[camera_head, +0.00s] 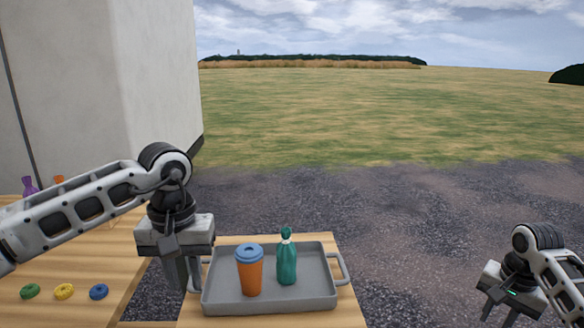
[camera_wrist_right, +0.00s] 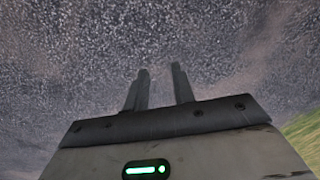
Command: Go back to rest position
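My left gripper (camera_head: 182,288) points down at the left end of the grey tray, by its left handle. Its fingers look close together, seen partly edge-on, and nothing shows between them. My right gripper (camera_head: 498,314) is at the lower right, over the dark gravel and away from the tables. In the right wrist view its two fingers (camera_wrist_right: 160,88) stand apart with only gravel beyond them, so it is open and empty.
The grey tray (camera_head: 214,298) on a wooden table holds an upright orange cup with blue lid (camera_head: 250,275) and a teal bag (camera_head: 287,262). Green (camera_head: 30,291), yellow (camera_head: 64,291) and blue (camera_head: 98,291) rings lie on the left table. Purple and orange items stand farther back.

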